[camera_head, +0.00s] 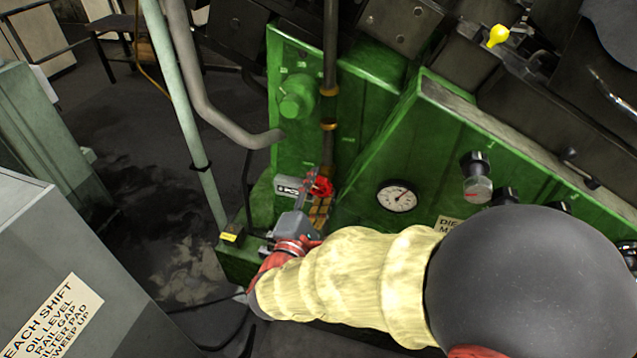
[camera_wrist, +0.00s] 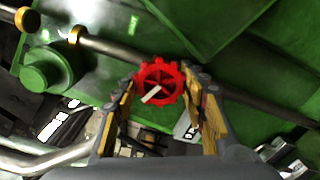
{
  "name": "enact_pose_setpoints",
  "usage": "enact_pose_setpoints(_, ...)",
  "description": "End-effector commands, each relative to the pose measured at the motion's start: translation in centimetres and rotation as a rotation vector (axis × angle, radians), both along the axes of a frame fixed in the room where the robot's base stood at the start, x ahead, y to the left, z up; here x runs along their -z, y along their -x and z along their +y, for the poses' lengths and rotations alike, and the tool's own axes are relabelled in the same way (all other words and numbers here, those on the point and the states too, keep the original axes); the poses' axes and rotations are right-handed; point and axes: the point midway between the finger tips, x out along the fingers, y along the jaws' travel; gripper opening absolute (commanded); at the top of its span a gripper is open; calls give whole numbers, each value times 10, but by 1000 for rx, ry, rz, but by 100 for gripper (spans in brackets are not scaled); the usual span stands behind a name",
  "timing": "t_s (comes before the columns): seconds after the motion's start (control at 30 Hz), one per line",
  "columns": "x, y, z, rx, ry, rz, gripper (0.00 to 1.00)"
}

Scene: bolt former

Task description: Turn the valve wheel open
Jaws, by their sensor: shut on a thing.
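The red valve wheel (camera_wrist: 160,80) has a toothed rim and spokes. In the wrist view it sits between my gripper's two fingers (camera_wrist: 163,100), which have yellowish pads. The fingers are closed around the wheel's rim. A pale strip lies across the wheel's face. In the head view the valve wheel (camera_head: 321,187) is small, in front of the green machine, with my gripper (camera_head: 312,196) at it. My arm and its pale sleeve cover the area below and to the right.
A round gauge (camera_head: 397,196) is on the green machine (camera_head: 385,160) right of the wheel. A grey pipe (camera_head: 215,95) and a pale green post (camera_head: 180,100) stand to the left. A grey cabinet (camera_head: 60,230) with a sign fills the lower left. Dark floor lies between.

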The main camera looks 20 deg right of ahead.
Motion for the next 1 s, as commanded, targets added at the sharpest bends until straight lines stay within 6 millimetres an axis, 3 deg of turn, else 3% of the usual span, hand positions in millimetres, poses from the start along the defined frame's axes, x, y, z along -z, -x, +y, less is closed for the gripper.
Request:
enact_pose_setpoints(0.3,0,0,0,0,95,71,17)
enact_pose_setpoints(0.83,1,0,0,-1,112,84,17)
enact_pose_setpoints(0.87,1,0,0,-1,112,84,43)
enact_pose_setpoints(1.0,1,0,0,0,112,83,51)
